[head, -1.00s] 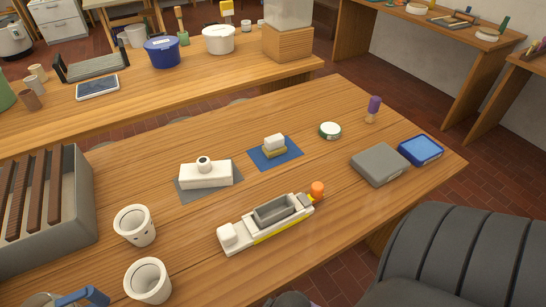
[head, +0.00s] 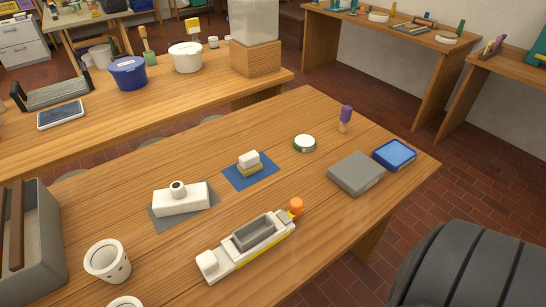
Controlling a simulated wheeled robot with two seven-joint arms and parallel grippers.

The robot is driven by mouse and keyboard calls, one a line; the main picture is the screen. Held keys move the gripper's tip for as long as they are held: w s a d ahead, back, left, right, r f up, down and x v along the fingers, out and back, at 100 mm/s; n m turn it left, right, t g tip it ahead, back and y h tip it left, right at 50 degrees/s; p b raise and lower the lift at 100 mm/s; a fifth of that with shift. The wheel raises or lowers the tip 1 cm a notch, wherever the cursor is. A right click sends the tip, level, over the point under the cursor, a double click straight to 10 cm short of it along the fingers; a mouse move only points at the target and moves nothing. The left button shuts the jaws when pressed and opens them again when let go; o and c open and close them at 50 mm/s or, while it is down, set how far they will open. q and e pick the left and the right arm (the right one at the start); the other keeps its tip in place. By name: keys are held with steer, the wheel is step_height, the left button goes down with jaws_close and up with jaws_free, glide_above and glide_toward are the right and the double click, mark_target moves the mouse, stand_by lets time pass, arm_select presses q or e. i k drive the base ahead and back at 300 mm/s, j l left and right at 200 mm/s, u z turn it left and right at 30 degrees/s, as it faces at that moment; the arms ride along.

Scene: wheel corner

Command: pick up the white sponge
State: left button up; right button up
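A small white block that looks like the white sponge (head: 249,158) sits on top of a yellowish block (head: 249,169). Both rest on a blue mat (head: 265,180) near the middle of the wooden table (head: 330,220). Nothing covers the white sponge from this view. Neither of my grippers shows in the head view.
A white block with a round knob (head: 180,200) lies on a grey mat left of the sponge. A white and grey boat-like tool (head: 246,245) lies in front. A white cup (head: 107,261) stands front left.

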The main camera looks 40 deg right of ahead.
mark_target(250, 163)
steer(key=i+z, duration=0.1)
steer(key=z, duration=0.7)
steer(key=i+z, duration=0.15)
steer(key=z, duration=0.25)
steer(key=k+l+z, duration=0.1)
steer(key=l+z, duration=0.2)
steer(key=z, duration=0.2)
steer(key=l+z, duration=0.25)
steer(key=z, duration=0.25)
steer(key=u, duration=1.3)
steer(key=k+l+u, duration=0.2)
steer(key=l+u, duration=0.15)
